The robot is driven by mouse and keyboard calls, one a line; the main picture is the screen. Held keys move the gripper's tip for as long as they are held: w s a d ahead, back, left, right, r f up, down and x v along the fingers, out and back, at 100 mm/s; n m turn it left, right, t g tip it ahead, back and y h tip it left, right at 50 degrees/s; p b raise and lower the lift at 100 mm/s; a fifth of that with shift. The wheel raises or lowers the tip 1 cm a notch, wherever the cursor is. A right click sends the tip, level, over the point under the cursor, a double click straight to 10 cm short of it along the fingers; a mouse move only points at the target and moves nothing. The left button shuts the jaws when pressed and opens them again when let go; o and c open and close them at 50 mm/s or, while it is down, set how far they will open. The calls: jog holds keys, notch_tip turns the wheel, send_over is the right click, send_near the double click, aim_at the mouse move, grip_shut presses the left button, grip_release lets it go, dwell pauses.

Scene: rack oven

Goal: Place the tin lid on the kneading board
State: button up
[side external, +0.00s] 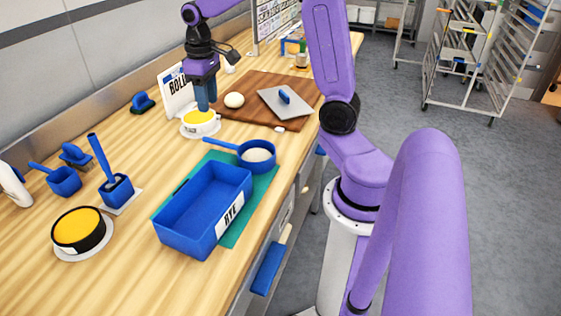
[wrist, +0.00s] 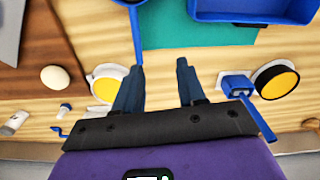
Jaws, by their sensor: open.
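The tin lid, a grey flat plate with a blue handle (side external: 287,102), lies on the brown kneading board (side external: 240,88), towards its near right side. Part of a grey plate (wrist: 9,32) also shows on the board (wrist: 42,45) at the upper left of the wrist view. My gripper (side external: 205,103) points down near the board's left edge, apart from the lid, by a yellow-topped white round container (side external: 199,129). In the wrist view my gripper (wrist: 158,82) is open, with only bare wooden table between its fingers.
A dough ball (side external: 234,100) sits on the board. A blue tin marked RYE (side external: 190,205) and a blue pan (side external: 257,160) stand on a green mat (side external: 243,222). A sign stands behind my gripper. A black, yellow-topped round container (side external: 79,230) is front left.

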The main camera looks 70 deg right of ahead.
jog(key=s+a+f+n, duration=0.1)
jog(key=s+a+n, duration=0.7)
jog(key=s+a, duration=0.75)
jog(key=s+d+f+n, duration=0.1)
jog(key=s+n, duration=0.2)
jog(key=s, duration=0.6)
jog(key=shift+s+f, duration=0.2)
jog(key=shift+f, duration=0.2)
